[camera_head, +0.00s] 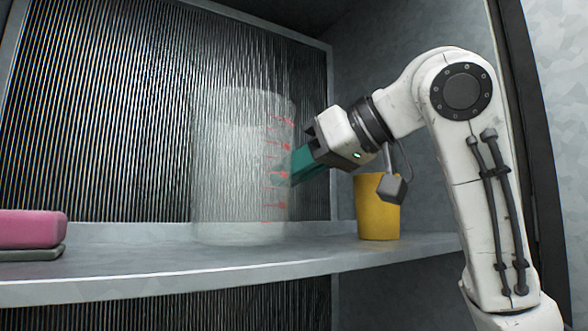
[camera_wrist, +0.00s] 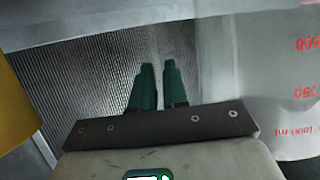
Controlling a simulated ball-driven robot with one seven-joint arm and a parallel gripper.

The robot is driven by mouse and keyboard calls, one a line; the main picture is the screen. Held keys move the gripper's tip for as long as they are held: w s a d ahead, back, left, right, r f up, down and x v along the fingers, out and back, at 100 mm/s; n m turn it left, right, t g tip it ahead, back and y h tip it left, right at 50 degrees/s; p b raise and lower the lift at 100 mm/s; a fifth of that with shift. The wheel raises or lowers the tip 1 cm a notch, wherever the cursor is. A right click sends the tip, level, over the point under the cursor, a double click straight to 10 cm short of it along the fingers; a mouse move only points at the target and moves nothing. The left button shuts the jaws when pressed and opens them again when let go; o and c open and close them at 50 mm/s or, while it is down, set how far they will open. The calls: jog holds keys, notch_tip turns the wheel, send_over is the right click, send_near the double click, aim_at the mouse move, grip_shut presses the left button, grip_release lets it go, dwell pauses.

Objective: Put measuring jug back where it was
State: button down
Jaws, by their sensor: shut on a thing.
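The measuring jug (camera_head: 238,172) is clear and tall, with red markings on its right side. It is upright over the shelf in the head view; I cannot tell whether its base touches the shelf. My gripper (camera_head: 299,170), with green fingers, is at the jug's right side and shut on it. In the wrist view the fingers of my gripper (camera_wrist: 158,72) are close together, and the jug (camera_wrist: 245,95) fills the right side with its red numbers upside down. The part between the fingers is hard to make out.
A yellow cup (camera_head: 378,212) stands on the shelf (camera_head: 130,272) to the right, behind and below my wrist; it shows at the left of the wrist view (camera_wrist: 12,110). A pink block (camera_head: 30,229) lies on a grey slab (camera_head: 32,254) at the left. A ribbed panel (camera_head: 110,110) stands behind.

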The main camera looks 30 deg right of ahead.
jog(key=shift+f, duration=0.4)
jog(key=c, duration=1.1)
grip_release()
jog(key=shift+f, duration=0.15)
jog(key=shift+r, duration=0.25)
jog(key=shift+s+d, duration=0.15)
jog(key=shift+s, duration=0.25)
jog(key=b+v, duration=0.3)
jog(key=v, duration=0.8)
jog(key=shift+s+b, duration=0.1)
jog(key=shift+b, duration=0.2)
